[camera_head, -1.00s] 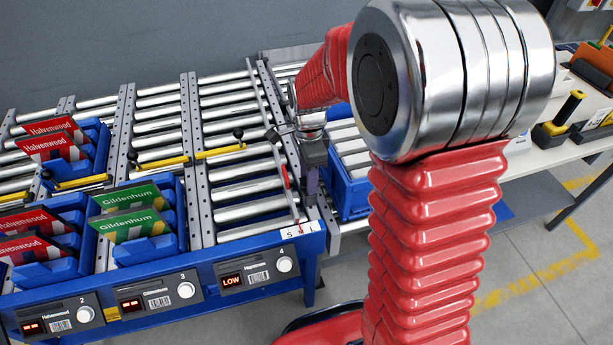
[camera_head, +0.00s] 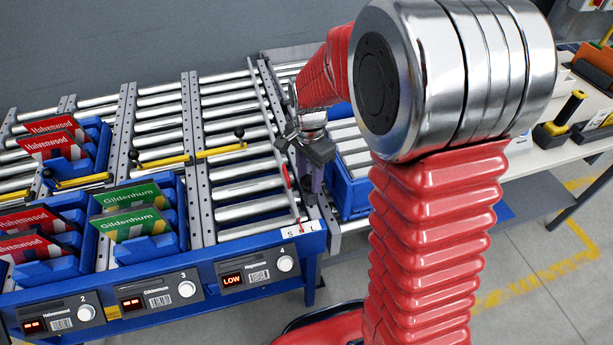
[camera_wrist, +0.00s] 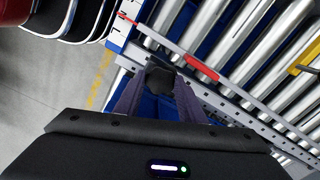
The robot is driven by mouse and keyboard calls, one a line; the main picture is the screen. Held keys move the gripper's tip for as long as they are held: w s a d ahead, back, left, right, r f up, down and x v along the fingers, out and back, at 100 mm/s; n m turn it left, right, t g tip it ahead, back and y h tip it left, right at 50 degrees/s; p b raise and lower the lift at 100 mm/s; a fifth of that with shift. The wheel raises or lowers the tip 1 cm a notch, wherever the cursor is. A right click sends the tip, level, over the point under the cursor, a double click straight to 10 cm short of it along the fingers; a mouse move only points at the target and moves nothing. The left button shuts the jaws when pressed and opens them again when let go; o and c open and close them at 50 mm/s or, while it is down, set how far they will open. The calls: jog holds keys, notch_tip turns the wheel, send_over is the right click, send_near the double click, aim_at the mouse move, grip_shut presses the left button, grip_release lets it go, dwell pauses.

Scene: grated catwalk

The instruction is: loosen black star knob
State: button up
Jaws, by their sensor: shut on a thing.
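The black star knob (camera_wrist: 160,78) shows in the wrist view as a dark shape between the two fingertips. My gripper (camera_wrist: 157,84) is shut on it, with a greyish-purple finger on each side. In the head view my gripper (camera_head: 311,193) points down at the right-hand rail of the roller lane, beside the blue bin. The knob cannot be made out in the head view, and its lobes are partly hidden by the fingers in the wrist view.
A red-handled part (camera_head: 286,176) lies along the rail next to my gripper. A blue bin (camera_head: 352,198) stands close on the right. Roller lanes (camera_head: 243,190) with blue bins of cards lie left. A yellow bar with black knobs (camera_head: 220,150) crosses the lanes.

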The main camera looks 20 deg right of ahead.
jog(key=n, duration=0.7)
jog(key=shift+w+d, duration=0.1)
jog(key=shift+d, duration=0.05)
jog(key=n, duration=0.7)
jog(key=shift+r+n, duration=0.1)
jog(key=shift+n, duration=0.2)
jog(key=n, duration=1.2)
jog(key=shift+w, duration=0.1)
jog(key=o, duration=0.6)
jog(key=shift+a, duration=0.2)
jog(key=o, duration=0.4)
